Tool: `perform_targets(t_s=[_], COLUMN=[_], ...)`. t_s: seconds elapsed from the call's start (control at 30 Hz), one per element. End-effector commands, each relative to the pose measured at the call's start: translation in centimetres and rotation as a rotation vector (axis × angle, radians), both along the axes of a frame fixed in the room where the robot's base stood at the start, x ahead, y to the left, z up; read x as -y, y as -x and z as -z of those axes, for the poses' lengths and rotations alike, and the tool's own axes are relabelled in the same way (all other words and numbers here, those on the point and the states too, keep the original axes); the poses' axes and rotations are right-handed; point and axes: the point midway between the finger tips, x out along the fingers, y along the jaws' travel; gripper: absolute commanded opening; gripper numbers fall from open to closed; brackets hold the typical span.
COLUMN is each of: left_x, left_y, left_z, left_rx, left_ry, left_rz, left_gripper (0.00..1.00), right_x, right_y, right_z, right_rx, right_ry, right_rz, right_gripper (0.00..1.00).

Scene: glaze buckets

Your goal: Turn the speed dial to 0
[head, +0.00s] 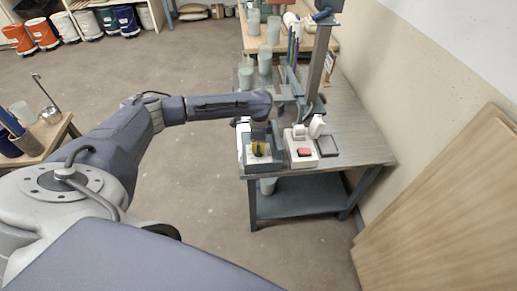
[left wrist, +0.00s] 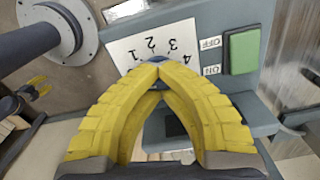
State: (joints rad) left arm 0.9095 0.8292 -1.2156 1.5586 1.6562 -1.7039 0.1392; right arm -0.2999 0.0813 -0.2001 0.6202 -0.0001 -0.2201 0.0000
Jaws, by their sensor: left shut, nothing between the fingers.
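My left gripper (head: 259,147) reaches over the work table to a grey control box (head: 265,166) at its near end. In the left wrist view its yellow fingers (left wrist: 158,72) are shut, tips together, over the lower part of a white scale plate (left wrist: 150,45) with the numbers 1 to 4. A small dark blue piece, perhaps the speed dial (left wrist: 172,60), shows just behind the fingertips. Most of the dial is hidden, so I cannot tell its setting or whether the fingers touch it.
A green button (left wrist: 241,50) with ON and OFF labels is beside the scale plate. A white box with a red top (head: 303,152) and a dark-framed tray (head: 327,146) stand right of the control box. Wooden boards (head: 455,215) lean at the right.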

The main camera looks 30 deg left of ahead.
Motion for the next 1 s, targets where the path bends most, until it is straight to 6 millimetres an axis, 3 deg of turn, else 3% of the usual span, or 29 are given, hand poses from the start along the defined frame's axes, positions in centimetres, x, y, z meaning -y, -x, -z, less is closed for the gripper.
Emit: perform_targets(t_s=[0.03, 0.47, 0.7, 1.0], left_x=[1.11, 1.10, 1.09, 1.08], left_y=[-0.02, -0.10, -0.12, -0.14], left_z=[-0.05, -0.11, -0.13, -0.13], left_rx=[0.001, 0.002, 0.003, 0.003], left_ry=[0.020, 0.020, 0.020, 0.020], left_rz=[0.001, -0.006, -0.006, -0.006], left_gripper=[0.00, 0.00, 0.25, 0.32], right_x=[0.02, 0.00, -0.02, -0.21], right_y=[0.02, 0.02, 0.03, 0.04], right_z=[0.00, 0.00, 0.00, 0.01], right_rx=[0.000, 0.000, 0.000, -0.001], right_ry=[0.000, 0.000, 0.000, -0.002], right_rz=[0.000, 0.000, 0.000, 0.001], right_gripper=[0.44, 0.44, 0.44, 0.44])
